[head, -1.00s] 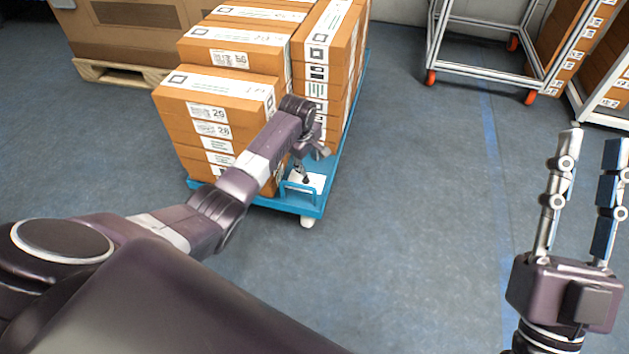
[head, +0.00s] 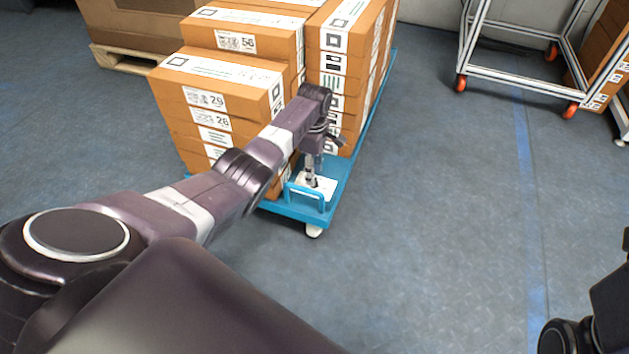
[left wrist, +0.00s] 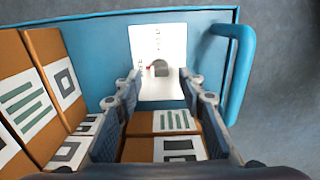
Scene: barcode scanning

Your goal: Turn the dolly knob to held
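The blue dolly (head: 345,190) carries stacked cartons and has a white plate (head: 325,185) at its near corner, beside a blue handle loop (head: 305,193). In the left wrist view, the plate (left wrist: 158,40) bears small marks and a small dark grey knob (left wrist: 160,69) with a reddish spot beside it. My left gripper (head: 313,178) reaches down over the plate. Its two fingers are apart, and the left wrist view shows the knob between and just beyond the fingertips (left wrist: 165,86). I see no contact; the head view hides the knob. My right gripper's fingers are out of view.
Brown cartons (head: 215,95) rise close to the left of my left gripper. A wooden pallet (head: 120,60) stands at the back left and a white wheeled frame (head: 520,75) at the back right. The floor right of the dolly is clear.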

